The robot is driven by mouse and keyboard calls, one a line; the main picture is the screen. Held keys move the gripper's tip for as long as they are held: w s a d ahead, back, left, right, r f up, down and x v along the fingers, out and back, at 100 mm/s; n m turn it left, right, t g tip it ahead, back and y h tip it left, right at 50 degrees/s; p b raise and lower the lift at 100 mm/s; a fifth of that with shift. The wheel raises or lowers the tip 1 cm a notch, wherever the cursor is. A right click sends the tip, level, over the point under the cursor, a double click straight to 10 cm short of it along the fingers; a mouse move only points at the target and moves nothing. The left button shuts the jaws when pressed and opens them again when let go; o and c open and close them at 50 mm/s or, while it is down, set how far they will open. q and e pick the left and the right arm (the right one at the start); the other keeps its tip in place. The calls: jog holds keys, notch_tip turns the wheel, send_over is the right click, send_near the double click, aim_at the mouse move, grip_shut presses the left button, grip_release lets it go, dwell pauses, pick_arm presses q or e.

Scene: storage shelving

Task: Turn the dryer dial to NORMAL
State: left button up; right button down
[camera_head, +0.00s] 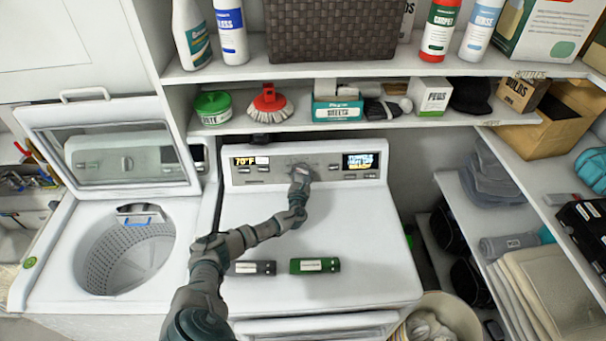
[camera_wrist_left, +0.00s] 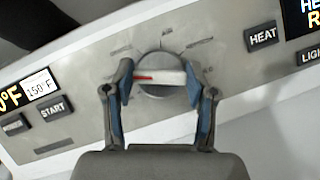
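The dryer (camera_head: 375,245) is the white machine in the middle of the head view, with a grey control panel (camera_head: 256,173) along its back. My left gripper (camera_head: 299,172) reaches the panel's middle and mostly hides the dial there. In the left wrist view, the round grey dial (camera_wrist_left: 160,90) has a pale bar across it, with a red mark on its left half. My left fingers stand at both ends of this bar and appear shut on it. Labels around the dial are too blurred to read. My right gripper is not in view.
An open washer (camera_head: 66,250) stands left of the dryer. Grey and green small boxes (camera_head: 315,265) lie on the dryer top. A shelf (camera_head: 290,122) with a red brush (camera_head: 269,104) and cartons is above the panel. START (camera_wrist_left: 52,107) and HEAT (camera_wrist_left: 263,36) buttons flank the dial.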

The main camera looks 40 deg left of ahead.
pick_arm(q)
jog(key=shift+a+f, duration=0.1)
jog(key=shift+f, duration=0.05)
jog(key=shift+c, duration=1)
jog(key=shift+s+a, duration=0.1)
jog(key=shift+f, duration=0.1)
jog(key=shift+d+f+n+y+b, duration=0.15)
jog(key=shift+d+n+y+b, duration=0.2)
jog(key=shift+n, duration=0.35)
jog(key=shift+a+f+n+g+y+b, duration=0.1)
jog(key=shift+n+g+y+b, duration=0.3)
jog(key=shift+n, duration=0.5)
jog(key=n+g+y+b, duration=0.1)
jog(key=n, duration=0.2)
jog(key=n+g+y+b, duration=0.1)
jog(key=n, duration=0.3)
jog(key=shift+g+y+b, duration=0.3)
jog(key=shift+y+b, duration=0.05)
jog(key=shift+n+g, duration=0.4)
jog(key=shift+n, duration=0.5)
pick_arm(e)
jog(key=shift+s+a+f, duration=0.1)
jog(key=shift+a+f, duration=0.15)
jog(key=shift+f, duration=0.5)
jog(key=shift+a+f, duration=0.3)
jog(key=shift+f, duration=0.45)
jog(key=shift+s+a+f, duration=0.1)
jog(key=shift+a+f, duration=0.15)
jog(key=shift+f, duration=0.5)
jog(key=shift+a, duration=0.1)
